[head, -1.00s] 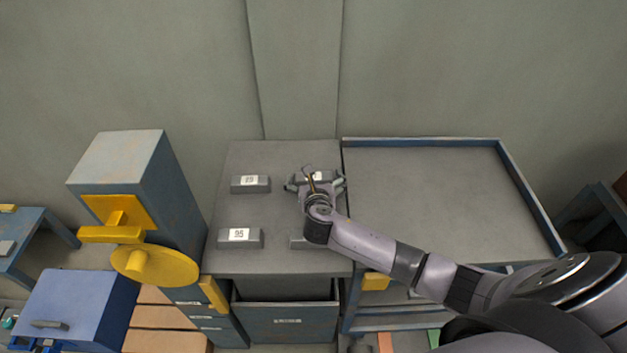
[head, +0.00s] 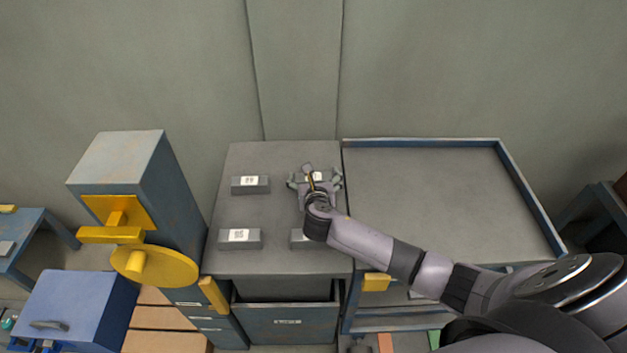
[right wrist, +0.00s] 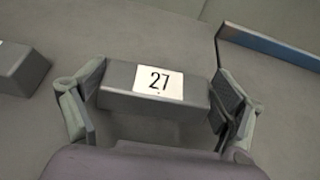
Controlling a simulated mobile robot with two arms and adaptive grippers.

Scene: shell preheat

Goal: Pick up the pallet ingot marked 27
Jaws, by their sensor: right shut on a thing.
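The ingot marked 27 (right wrist: 125,82) is a grey block with a white label, seen clearly in the right wrist view. In the head view only part of it shows, with its label (head: 316,176), behind my gripper at the back right of the grey table. My right gripper (right wrist: 160,95) has its fingers at the two ends of this ingot and is shut on it. In the head view the right gripper (head: 315,183) reaches over the table from the right. I cannot tell whether the ingot is clear of the surface. My left gripper is not in view.
Two other labelled ingots stand on the table's left side, one at the back (head: 250,189) and one in front (head: 239,243). Another (head: 299,243) is partly hidden under my arm. A rimmed tray table (head: 440,200) to the right is empty. A blue-grey machine (head: 175,200) stands left.

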